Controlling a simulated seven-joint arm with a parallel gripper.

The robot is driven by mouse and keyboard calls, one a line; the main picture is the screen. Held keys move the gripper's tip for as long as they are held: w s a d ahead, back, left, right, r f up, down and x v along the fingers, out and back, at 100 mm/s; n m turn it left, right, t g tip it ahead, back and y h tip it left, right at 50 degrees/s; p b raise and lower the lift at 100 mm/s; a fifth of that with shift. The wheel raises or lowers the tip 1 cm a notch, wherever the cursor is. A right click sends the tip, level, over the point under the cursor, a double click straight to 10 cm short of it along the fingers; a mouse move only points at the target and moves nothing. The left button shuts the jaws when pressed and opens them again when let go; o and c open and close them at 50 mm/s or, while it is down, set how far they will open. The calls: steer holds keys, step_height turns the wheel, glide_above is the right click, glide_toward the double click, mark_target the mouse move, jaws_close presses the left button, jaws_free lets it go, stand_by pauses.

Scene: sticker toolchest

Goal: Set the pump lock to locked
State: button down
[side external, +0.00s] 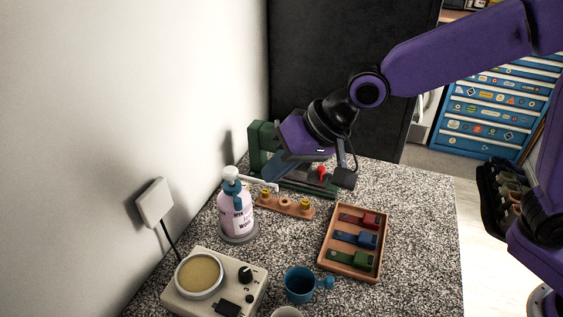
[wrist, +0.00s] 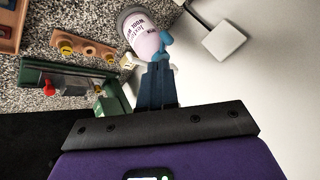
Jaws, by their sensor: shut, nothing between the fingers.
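The pump bottle (side external: 236,214), pink with a printed label, stands upright on a grey round base near the wall. My gripper (side external: 267,179) is shut and empty, with blue fingers just right of the pump head, close to the spout. In the wrist view my gripper (wrist: 157,66) overlaps the pump head and spout. I cannot tell whether they touch, nor read the lock's setting.
A wooden peg strip (side external: 285,206) and a green stand (side external: 262,140) lie right of and behind the bottle. A wooden tray (side external: 325,262) with coloured blocks is to the right. A cream device (side external: 240,275) and blue mug (side external: 299,284) are in front. The wall is close on the left.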

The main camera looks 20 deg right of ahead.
mark_target(240, 199)
steer(key=x, duration=0.6)
steer(key=shift+f, duration=0.25)
steer(key=shift+s+a+m+t+h, duration=0.15)
steer(key=shift+a+m+t+h, duration=0.45)
steer(key=shift+a+m, duration=0.65)
stand_by(0.9)
steer(key=shift+a+m+t+h, duration=0.3)
steer(key=shift+a+m+h, duration=0.2)
steer(key=shift+m, duration=0.55)
steer(key=shift+a+m+t+h, duration=0.35)
steer(key=shift+m+h, duration=0.25)
steer(key=shift+m, duration=0.4)
steer(key=shift+a+m+h, duration=0.6)
steer(key=shift+a+m, duration=0.05)
steer(key=shift+m, duration=0.25)
steer(key=shift+w+a, duration=0.4)
steer(key=shift+a, duration=0.2)
stand_by(1.5)
